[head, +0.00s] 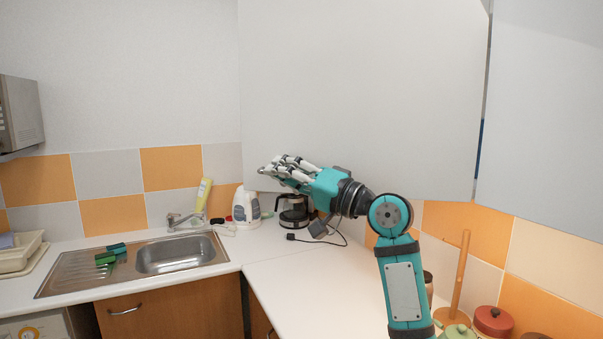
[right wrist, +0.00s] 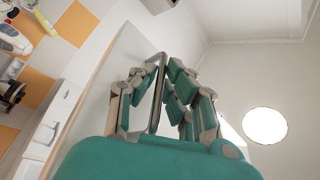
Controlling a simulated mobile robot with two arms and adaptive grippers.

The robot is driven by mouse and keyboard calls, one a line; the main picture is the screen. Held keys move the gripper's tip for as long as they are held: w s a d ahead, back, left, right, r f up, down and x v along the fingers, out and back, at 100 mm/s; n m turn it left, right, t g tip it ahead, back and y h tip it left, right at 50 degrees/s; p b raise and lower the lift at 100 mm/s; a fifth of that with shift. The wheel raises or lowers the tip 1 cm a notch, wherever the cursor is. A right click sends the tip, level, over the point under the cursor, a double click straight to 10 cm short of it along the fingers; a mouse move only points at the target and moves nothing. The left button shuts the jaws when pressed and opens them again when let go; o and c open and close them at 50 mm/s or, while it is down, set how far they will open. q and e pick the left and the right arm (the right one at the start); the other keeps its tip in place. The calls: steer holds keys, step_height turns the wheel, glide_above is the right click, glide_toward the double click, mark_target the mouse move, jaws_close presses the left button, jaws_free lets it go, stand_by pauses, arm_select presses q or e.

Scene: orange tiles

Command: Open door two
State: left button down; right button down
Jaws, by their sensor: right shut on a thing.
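A large white wall-cabinet door (head: 365,90) fills the upper middle of the head view. A second white door panel (head: 550,110) is to its right, with a narrow dark gap between them. No number shows on either, so I cannot tell which is door two. My right gripper (head: 275,170) is at the lower left corner of the middle door. My left gripper is not in view.
Below are a white countertop (head: 305,285), a sink (head: 180,254) with a tap, a white kettle (head: 246,206) and a coffee maker (head: 293,212). Jars (head: 493,322) and a wooden holder (head: 460,280) stand at the right. The counter's middle is clear.

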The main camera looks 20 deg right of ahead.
steer(key=s+a+n+g+y+b, duration=0.2)
steer(key=s+n+g+y, duration=0.1)
steer(key=s, duration=0.8)
steer(key=s+a+n+g+y+b, duration=0.1)
steer(key=s+n+g+y+b, duration=0.2)
steer(key=s+g, duration=0.5)
steer(key=s+n+y, duration=0.1)
steer(key=s, duration=0.2)
steer(key=shift+s+a+n, duration=0.35)
steer(key=shift+n, duration=0.05)
steer(key=c, duration=1.7)
jaws_free()
